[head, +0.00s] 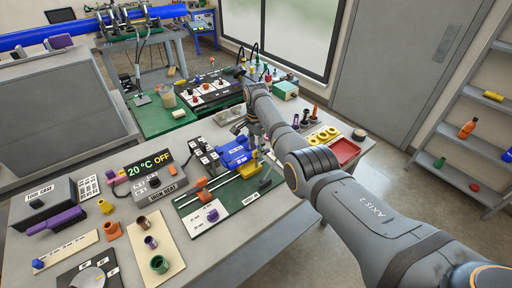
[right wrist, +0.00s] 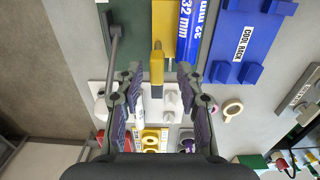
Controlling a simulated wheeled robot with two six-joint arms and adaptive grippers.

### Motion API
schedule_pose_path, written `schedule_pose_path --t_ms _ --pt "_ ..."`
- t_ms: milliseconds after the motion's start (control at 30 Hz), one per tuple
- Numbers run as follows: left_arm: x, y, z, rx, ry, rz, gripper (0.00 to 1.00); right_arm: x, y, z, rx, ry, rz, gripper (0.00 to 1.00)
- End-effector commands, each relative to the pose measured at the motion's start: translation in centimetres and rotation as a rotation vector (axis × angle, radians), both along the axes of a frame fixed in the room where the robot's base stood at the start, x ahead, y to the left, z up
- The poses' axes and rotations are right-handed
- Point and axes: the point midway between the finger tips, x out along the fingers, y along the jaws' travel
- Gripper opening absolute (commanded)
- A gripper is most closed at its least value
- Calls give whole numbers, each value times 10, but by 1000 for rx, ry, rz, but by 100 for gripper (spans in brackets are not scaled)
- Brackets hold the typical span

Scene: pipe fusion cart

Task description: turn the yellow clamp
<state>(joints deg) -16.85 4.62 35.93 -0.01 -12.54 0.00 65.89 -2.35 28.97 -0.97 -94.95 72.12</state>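The yellow clamp (head: 248,169) stands on the rails of the green fusion base (head: 222,206) in the middle of the bench. In the right wrist view it is a yellow block (right wrist: 164,22) with a narrow yellow handle (right wrist: 157,62) and a dark tip pointing toward the gripper. My right gripper (right wrist: 161,78) is open, with one finger on each side of the handle and visible gaps on both sides. In the head view, my right forearm and wrist mostly hide this gripper. A blue pipe (right wrist: 186,35) marked 32 mm lies beside the clamp. My left gripper is out of view.
The blue cool rack (head: 236,152) stands close behind the clamp. The heater (head: 160,185) reading 20 °C, an orange clamp (head: 203,190) and a red tray (head: 344,151) are also on the bench.

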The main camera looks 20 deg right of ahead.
Motion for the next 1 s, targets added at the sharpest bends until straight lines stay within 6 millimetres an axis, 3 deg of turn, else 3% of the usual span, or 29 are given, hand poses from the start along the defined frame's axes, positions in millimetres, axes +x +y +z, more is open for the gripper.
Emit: schedule_pose_path --t_ms 33,133,367,467,667,1000 --pt "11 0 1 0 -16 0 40 0 0 -5 0 0 0 38" --pt "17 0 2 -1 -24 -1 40 0 0 -10 0 -1 0 38" --pt "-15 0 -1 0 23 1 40 0 0 -11 1 -2 0 38" --pt "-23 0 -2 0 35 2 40 0 0 -11 1 -2 0 27" --pt "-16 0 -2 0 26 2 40 0 0 -11 0 -1 0 0" --pt "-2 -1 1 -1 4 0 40 0 0 -10 1 -2 17 0"
